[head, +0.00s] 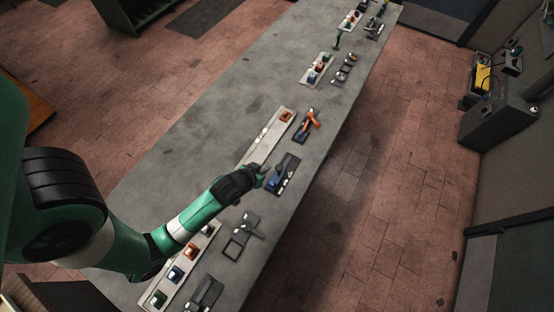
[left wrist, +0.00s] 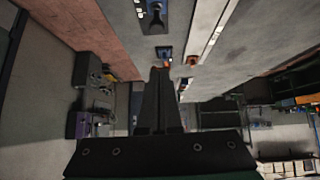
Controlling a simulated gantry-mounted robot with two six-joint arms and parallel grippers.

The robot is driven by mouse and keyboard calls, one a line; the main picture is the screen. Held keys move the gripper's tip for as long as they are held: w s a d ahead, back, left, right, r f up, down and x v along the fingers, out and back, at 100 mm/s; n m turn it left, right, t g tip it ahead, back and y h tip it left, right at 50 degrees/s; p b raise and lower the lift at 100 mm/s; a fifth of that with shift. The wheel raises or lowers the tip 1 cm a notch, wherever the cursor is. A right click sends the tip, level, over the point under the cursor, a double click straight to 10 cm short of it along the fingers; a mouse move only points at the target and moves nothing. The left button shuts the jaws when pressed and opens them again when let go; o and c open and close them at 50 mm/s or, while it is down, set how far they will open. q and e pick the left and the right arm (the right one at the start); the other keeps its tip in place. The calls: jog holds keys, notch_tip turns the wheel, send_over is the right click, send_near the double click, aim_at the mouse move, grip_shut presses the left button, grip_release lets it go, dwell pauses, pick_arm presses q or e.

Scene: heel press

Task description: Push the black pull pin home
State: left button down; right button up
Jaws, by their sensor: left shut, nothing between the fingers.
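My left gripper (head: 264,173) reaches over the bench from the left in the head view, with its fingertips beside a dark fixture with a blue part (head: 284,173). I cannot tell whether it touches the fixture. In the left wrist view the same gripper (left wrist: 160,72) is shut and empty. A dark fixture (left wrist: 153,18) is in the upper part of that view, beyond the fingertips. The black pull pin is too small and dark to pick out for sure in either view. My right gripper is in neither view.
A long grey bench (head: 190,125) holds several similar fixtures in a row. A pale strip tray (head: 266,140) lies beside the gripper. A blue fixture with an orange handle (head: 307,124) stands farther along. A hinged grey fixture (head: 241,236) is nearer. The bench's left side is clear.

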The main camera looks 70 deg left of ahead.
pick_arm(q)
jog(key=b, duration=0.4)
send_over(279, 169)
jog(key=s, duration=0.1)
notch_tip(279, 169, down, 7)
jog(key=shift+s+f, duration=0.1)
jog(key=shift+f, duration=1.95)
